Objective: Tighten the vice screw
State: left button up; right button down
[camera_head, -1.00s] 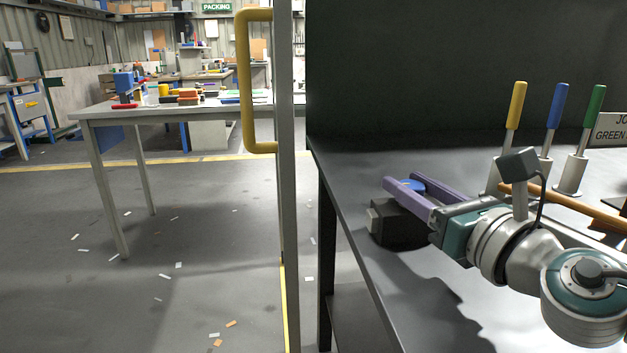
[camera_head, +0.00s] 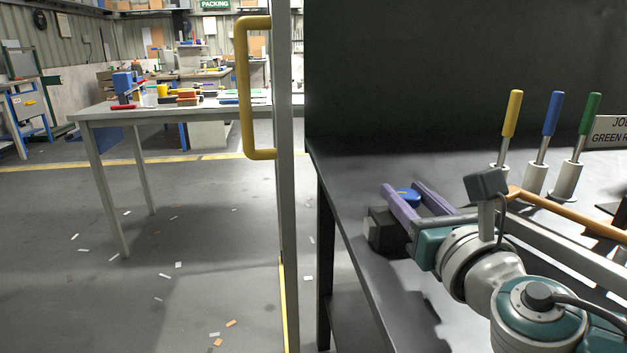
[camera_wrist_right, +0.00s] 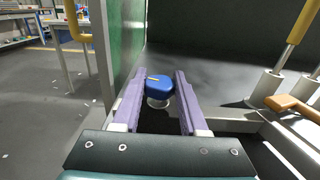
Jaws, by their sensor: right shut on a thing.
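A blue knob (camera_head: 407,196), seemingly the vice screw's handle, stands on a dark block (camera_head: 385,236) with a pale grey end near the bench's left edge. My right gripper (camera_head: 401,186) has its two purple fingers on either side of the knob and is shut on it. The gripper partly hides the block. My left gripper is not in view.
Yellow (camera_head: 511,115), blue (camera_head: 552,115) and green (camera_head: 588,115) handles stand upright in pale holders at the back right. An orange-brown bar (camera_head: 570,212) lies behind my right arm. A post with a yellow handle (camera_head: 243,90) stands left of the dark bench (camera_head: 345,190).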

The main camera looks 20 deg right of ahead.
jog(key=m+g+h, duration=0.1)
jog(key=m+h, duration=0.1)
jog(key=h, duration=0.1)
jog(key=shift+a+r, duration=0.1)
jog(key=shift+a, duration=0.05)
jog(key=shift+m+h, duration=0.5)
jog(key=g+h, duration=0.1)
jog(key=m+h, duration=0.1)
jog(key=shift+w+f+m+g+h, duration=0.1)
jog(key=shift+f+m+g+h, duration=0.1)
jog(key=shift+m+g+h, duration=0.15)
jog(key=shift+f+m+g+h+b, duration=0.1)
jog(key=shift+m+g+h+b, duration=0.85)
jog(key=shift+h, duration=0.1)
jog(key=m+g+h+b, duration=0.1)
jog(key=m+g+b, duration=0.1)
jog(key=b, duration=0.3)
jog(key=m+g+h+b, duration=0.2)
jog(key=m+g+b, duration=0.1)
jog(key=g+b, duration=0.2)
jog(key=m+g+h+b, duration=0.2)
jog(key=g+b, duration=0.1)
jog(key=b, duration=0.2)
jog(key=shift+m+g, duration=0.3)
jog(key=shift+g, duration=0.1)
jog(key=shift+m+g+b, duration=0.4)
jog(key=shift+g+b, duration=0.2)
jog(key=shift+b, duration=0.4)
jog(key=shift+r, duration=0.2)
